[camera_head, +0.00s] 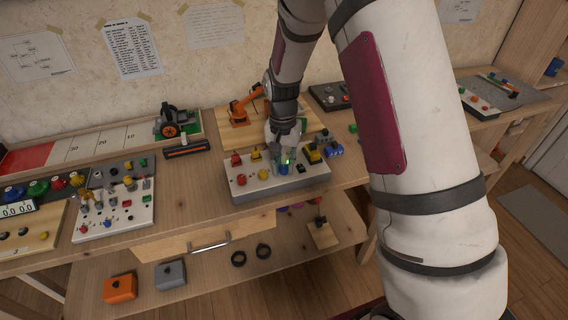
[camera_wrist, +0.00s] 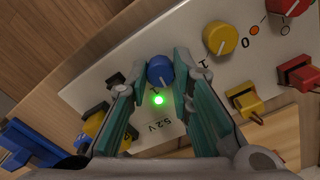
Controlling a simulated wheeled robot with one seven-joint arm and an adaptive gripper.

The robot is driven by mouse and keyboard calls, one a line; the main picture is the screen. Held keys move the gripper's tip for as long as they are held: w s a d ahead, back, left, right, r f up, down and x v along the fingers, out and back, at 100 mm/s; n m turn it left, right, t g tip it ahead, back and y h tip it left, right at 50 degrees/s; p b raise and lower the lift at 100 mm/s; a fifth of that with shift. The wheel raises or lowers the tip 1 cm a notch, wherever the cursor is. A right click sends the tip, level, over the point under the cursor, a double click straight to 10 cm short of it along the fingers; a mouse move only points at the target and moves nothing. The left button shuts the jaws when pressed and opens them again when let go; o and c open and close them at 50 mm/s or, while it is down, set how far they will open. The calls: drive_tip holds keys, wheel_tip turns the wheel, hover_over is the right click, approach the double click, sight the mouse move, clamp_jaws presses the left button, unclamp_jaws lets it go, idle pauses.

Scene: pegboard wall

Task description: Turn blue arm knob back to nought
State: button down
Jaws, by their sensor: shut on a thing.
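The blue knob (camera_wrist: 160,69) sits on a white control panel (camera_wrist: 110,62) and shows between my fingertips in the wrist view. Its pale pointer line is toward the bottom of that picture, near a lit green lamp (camera_wrist: 158,100). My gripper (camera_wrist: 160,75) is shut on the knob, a finger on each side. In the head view my gripper (camera_head: 284,160) reaches down onto the white panel (camera_head: 252,188) and mostly hides the knob. The scale marks around the knob are partly hidden by the fingers.
A yellow knob (camera_wrist: 220,38) and a red knob (camera_wrist: 288,5) stand on the panel beside the blue one. An orange toy arm (camera_head: 243,106) stands behind the panel. A crowded board (camera_head: 113,205) is at left.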

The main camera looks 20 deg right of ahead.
sight(283, 167)
drive_tip(key=n, duration=0.5)
drive_tip(key=shift+n, duration=2.5)
drive_tip(key=shift+p, duration=0.3)
drive_tip(key=c, duration=1.4)
unclamp_jaws()
drive_tip(key=shift+r, duration=0.1)
wheel_tip(283, 167, up, 12)
drive_tip(key=shift+a+f, duration=0.1)
drive_tip(key=shift+a, duration=0.05)
drive_tip(key=shift+s, duration=0.1)
